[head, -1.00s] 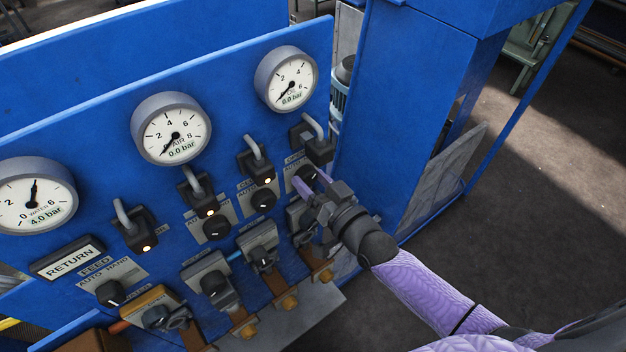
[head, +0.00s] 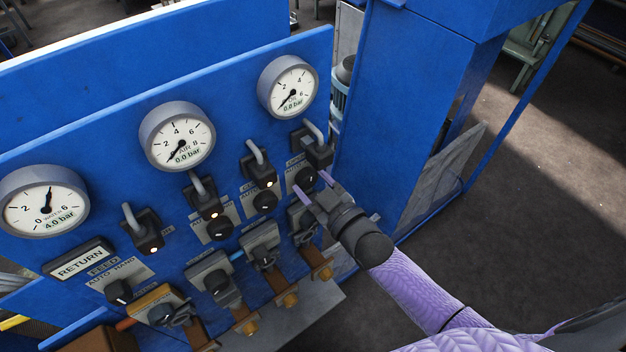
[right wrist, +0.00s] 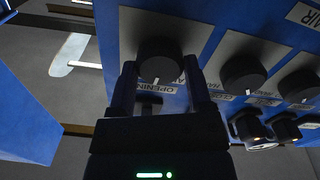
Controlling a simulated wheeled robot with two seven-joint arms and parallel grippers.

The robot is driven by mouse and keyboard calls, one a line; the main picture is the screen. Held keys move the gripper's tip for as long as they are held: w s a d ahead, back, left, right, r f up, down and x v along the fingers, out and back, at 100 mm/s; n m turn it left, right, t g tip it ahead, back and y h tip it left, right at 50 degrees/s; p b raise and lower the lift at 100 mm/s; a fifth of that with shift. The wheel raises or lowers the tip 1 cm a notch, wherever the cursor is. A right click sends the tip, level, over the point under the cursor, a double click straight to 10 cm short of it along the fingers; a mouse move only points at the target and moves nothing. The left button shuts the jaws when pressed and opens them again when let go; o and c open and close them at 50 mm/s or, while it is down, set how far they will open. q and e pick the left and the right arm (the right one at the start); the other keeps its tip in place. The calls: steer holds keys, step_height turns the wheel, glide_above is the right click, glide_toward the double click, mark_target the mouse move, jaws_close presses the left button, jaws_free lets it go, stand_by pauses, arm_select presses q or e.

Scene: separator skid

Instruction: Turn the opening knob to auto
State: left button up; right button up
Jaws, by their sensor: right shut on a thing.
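The opening knob (head: 305,178) is a round black knob on the blue panel, under the right-hand gauge. In the right wrist view the knob (right wrist: 158,60) sits between the two dark fingers, above an OPENING label (right wrist: 154,117). A white mark on its face points toward the bottom of that view. My right gripper (head: 314,186) is shut on the knob; it also shows in the right wrist view (right wrist: 160,82). The knob's position words cannot be read clearly here. My left gripper is not in view.
Other black knobs (head: 265,201) and hooded lamps (head: 208,205) line the panel (head: 110,175) to the left. Several gauges (head: 177,137) stand above. A blue cabinet (head: 405,110) stands to the right, with open floor (head: 520,190) beyond.

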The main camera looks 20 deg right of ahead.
steer(key=n, duration=0.4)
steer(key=shift+n, duration=0.3)
steer(key=n, duration=0.5)
steer(key=shift+f, duration=0.1)
steer(key=shift+n, duration=0.4)
steer(key=o, duration=1.3)
steer(key=v, duration=1)
